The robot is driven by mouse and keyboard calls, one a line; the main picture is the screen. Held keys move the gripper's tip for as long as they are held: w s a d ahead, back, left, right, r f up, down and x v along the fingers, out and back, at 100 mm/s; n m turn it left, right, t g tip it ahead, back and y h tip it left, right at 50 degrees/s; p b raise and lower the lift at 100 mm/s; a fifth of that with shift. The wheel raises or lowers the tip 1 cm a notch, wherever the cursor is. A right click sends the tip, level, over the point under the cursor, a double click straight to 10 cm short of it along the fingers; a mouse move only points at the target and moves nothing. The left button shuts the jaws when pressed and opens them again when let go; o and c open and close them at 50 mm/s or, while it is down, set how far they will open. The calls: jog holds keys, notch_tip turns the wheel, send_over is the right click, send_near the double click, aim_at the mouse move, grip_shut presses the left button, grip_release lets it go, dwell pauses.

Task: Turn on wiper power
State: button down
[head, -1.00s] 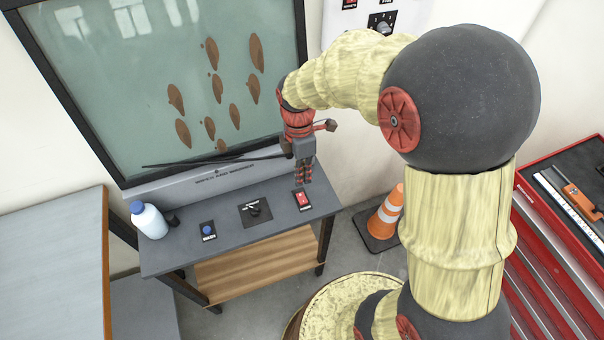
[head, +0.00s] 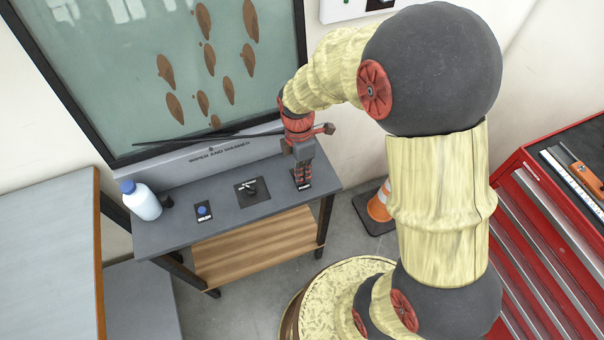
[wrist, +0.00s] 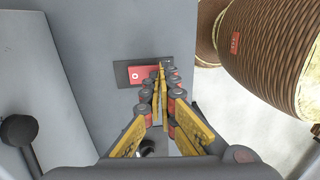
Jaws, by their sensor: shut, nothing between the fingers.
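The wiper power switch is a red rocker (wrist: 137,73) on a dark plate (wrist: 122,74) in the wrist view, marked with a small white circle. My gripper (wrist: 162,72) is shut with nothing between the fingers, and its tips overlap the right part of the switch in that view. I cannot tell whether they touch it. In the head view my gripper (head: 303,184) points down at the right end of the grey bench (head: 225,212) and hides most of the switch. The wiper arm (head: 190,140) lies across the bottom of the glass panel (head: 130,90), which carries brown spots.
A dark knob (head: 250,189) and a blue button (head: 203,210) sit left of the switch on the bench. A white bottle with a blue cap (head: 142,202) stands at its left end. An orange cone (head: 380,205) and a red tool chest (head: 530,235) are to the right.

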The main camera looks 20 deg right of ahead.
jog(key=shift+s+f+p, duration=0.25)
jog(key=shift+f+p, duration=0.05)
jog(key=shift+p, duration=0.25)
jog(key=shift+w, duration=0.15)
jog(key=shift+w+r, duration=0.25)
jog(key=shift+w, duration=0.45)
jog(key=shift+r+p, duration=0.15)
jog(key=shift+p, duration=0.2)
